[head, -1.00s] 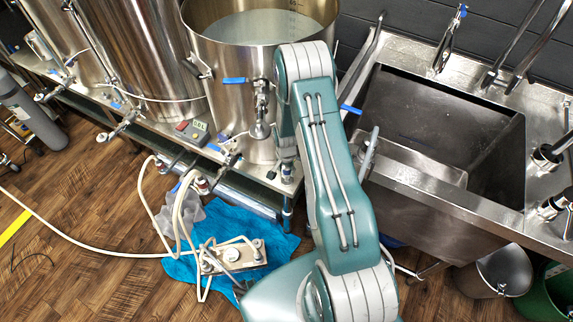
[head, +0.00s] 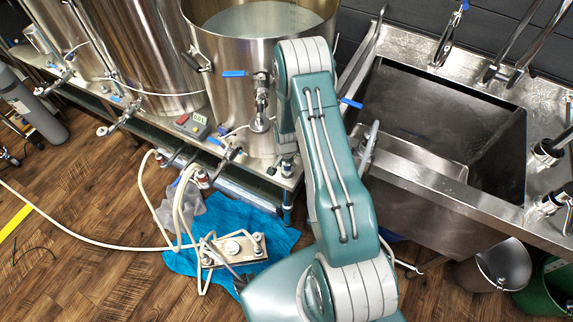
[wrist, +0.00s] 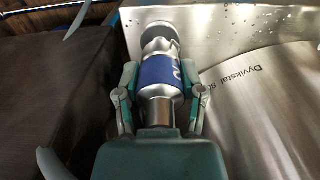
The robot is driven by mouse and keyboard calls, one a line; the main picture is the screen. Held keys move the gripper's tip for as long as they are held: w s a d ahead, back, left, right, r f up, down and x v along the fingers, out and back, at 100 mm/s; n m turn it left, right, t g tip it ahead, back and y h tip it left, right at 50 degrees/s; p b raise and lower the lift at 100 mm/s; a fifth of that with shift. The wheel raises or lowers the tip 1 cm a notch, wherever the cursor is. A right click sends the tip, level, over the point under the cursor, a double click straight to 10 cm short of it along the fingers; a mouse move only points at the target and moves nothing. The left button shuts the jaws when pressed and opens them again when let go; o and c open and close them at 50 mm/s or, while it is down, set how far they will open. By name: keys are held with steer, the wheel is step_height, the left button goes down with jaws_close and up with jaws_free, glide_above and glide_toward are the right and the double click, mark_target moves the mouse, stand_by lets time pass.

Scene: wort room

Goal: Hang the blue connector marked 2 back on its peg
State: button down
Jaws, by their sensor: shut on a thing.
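In the wrist view my gripper (wrist: 159,92) is shut on the connector (wrist: 160,70). The connector is a bare metal fitting with a blue band around its middle and a pale mark on the band. The mark is turned partly sideways, and I cannot clearly read it as 2. A round metal flange (wrist: 160,31) forms its far end. One finger lies on each side of the band. In the head view my arm hides the gripper and connector. I cannot make out the peg in either view.
A large steel kettle (head: 235,100) stands left of my arm, and its curved wall (wrist: 265,100) fills the wrist view's right. A deep steel sink (head: 440,120) is at the right. Pale hoses (head: 150,205) and a blue cloth (head: 215,225) lie on the floor at left.

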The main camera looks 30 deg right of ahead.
steer(key=shift+f, duration=1.25)
steer(key=shift+c, duration=0.6)
jaws_free()
steer(key=shift+r, duration=0.1)
step_height(320, 180, up, 12)
steer(key=shift+f, duration=0.15)
